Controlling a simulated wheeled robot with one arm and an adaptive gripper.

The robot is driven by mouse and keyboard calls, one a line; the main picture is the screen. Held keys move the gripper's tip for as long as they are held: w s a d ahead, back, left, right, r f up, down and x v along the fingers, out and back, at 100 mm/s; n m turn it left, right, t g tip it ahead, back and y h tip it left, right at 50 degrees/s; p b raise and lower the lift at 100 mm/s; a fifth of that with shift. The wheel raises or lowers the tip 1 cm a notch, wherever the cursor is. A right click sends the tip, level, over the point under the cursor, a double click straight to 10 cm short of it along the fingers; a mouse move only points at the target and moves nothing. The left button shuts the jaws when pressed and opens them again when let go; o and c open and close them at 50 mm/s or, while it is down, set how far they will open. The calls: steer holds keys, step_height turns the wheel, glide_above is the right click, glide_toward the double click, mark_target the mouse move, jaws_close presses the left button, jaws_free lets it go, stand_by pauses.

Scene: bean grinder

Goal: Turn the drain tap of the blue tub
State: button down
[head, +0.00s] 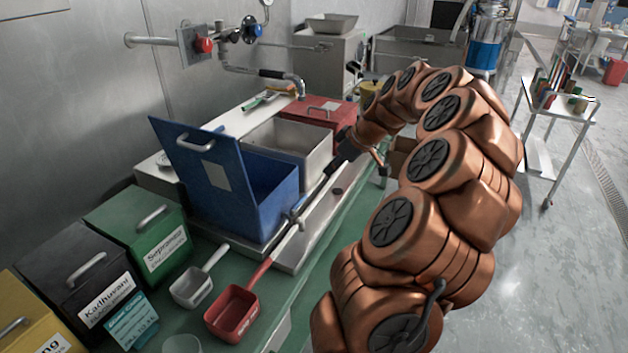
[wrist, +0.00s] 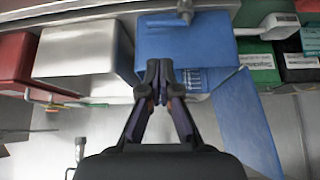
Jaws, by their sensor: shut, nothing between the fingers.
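The blue tub (head: 245,205) stands on the bench with its blue lid (head: 205,165) raised. Its small metal drain tap (head: 292,218) is low on the side facing the aisle. In the wrist view, which is upside down, the tub (wrist: 185,38) fills the upper middle and the tap (wrist: 184,14) shows at the top edge. My gripper (head: 326,177) is shut and empty, up and to the right of the tap in the head view. In the wrist view my fingertips (wrist: 159,68) overlap the tub near the steel bin; contact cannot be told.
A steel bin (head: 290,150) and a red box (head: 320,111) stand behind the tub. Green (head: 140,228) and black (head: 85,285) labelled boxes stand in front. A white scoop (head: 197,280) and a red scoop (head: 235,308) lie nearby.

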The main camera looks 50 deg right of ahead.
steer(key=p+x, duration=0.5)
steer(key=x, duration=0.8)
steer(key=shift+f, duration=0.4)
steer(key=shift+f, duration=0.1)
steer(key=b, duration=0.3)
steer(key=shift+w+d+f+n+b, duration=0.1)
steer(key=shift+w+f+n+b, duration=0.2)
steer(key=shift+w+f, duration=0.1)
steer(key=shift+y+b, duration=0.3)
steer(key=shift+b, duration=0.2)
steer(key=shift+r, duration=0.1)
steer(key=shift+s+a+f, duration=0.15)
steer(key=shift+a+f, duration=0.05)
steer(key=shift+a, duration=0.1)
steer(key=b, duration=0.6)
glide_toward(303, 201)
steer(key=a+v, duration=0.1)
steer(key=v, duration=0.5)
steer(key=shift+s+d, duration=0.25)
steer(key=shift+s, duration=0.2)
